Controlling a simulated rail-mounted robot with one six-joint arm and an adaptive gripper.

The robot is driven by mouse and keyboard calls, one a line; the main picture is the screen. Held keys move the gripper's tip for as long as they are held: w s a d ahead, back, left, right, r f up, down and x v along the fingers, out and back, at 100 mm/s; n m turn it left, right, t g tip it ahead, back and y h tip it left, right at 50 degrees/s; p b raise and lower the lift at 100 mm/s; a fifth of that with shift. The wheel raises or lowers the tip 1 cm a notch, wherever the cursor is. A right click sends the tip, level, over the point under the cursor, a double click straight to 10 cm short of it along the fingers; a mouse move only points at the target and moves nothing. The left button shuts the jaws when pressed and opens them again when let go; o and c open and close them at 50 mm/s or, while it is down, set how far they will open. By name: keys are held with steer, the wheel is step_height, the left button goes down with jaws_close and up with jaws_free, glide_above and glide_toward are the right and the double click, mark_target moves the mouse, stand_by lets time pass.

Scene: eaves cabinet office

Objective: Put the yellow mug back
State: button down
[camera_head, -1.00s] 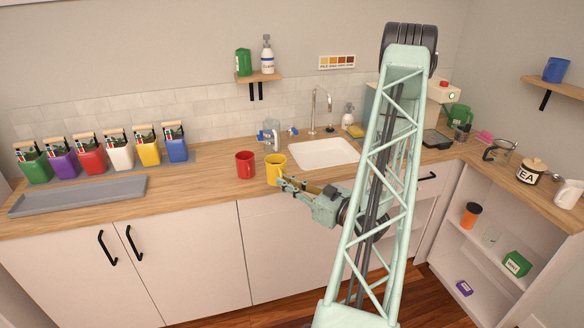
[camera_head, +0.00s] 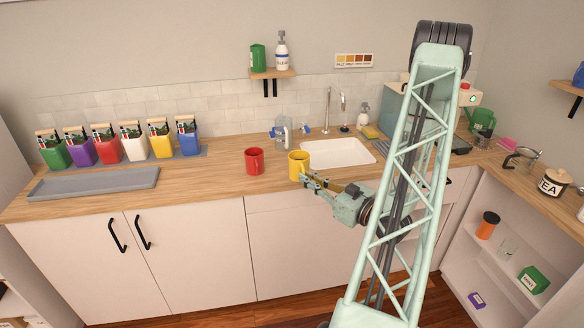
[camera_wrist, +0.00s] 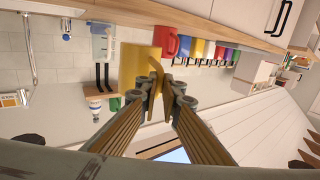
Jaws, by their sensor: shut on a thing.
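The yellow mug (camera_head: 297,164) is upright at the counter's front edge, right of the red mug (camera_head: 254,161) and in front of the sink's left end. My gripper (camera_head: 307,181) reaches it from the front right.
The sink (camera_head: 340,152) and tap (camera_head: 328,110) are behind and right. A clear dispenser-like object (camera_head: 284,130) stands behind the mugs. Several coloured containers (camera_head: 108,147) line the left back, behind a grey tray (camera_head: 92,183).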

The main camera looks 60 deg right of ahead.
mark_target(296, 159)
steer(key=w+d, duration=0.3)
steer(key=w, duration=0.1)
steer(key=w+d+f, duration=0.1)
steer(key=w+d, duration=0.6)
steer(key=shift+w+d+f, duration=0.2)
steer(key=shift+w+d, duration=0.1)
steer(key=shift+w, duration=0.1)
steer(key=shift+f+b, duration=0.1)
steer(key=shift+b, duration=0.2)
steer(key=shift+f, duration=1.65)
steer(key=shift+f+b, duration=0.1)
steer(key=shift+b, duration=0.25)
steer(key=c, duration=2.8)
jaws_free()
steer(key=shift+s+a+p, duration=0.15)
steer(key=shift+s+a, duration=0.2)
steer(key=shift+s, duration=1.65)
steer(key=shift+s+a+p, duration=0.1)
steer(key=shift+s+a, duration=0.3)
steer(key=shift+s, duration=1.55)
steer(key=shift+s+a+p, duration=0.15)
steer(key=shift+s+a, duration=0.2)
steer(key=shift+s, duration=1.65)
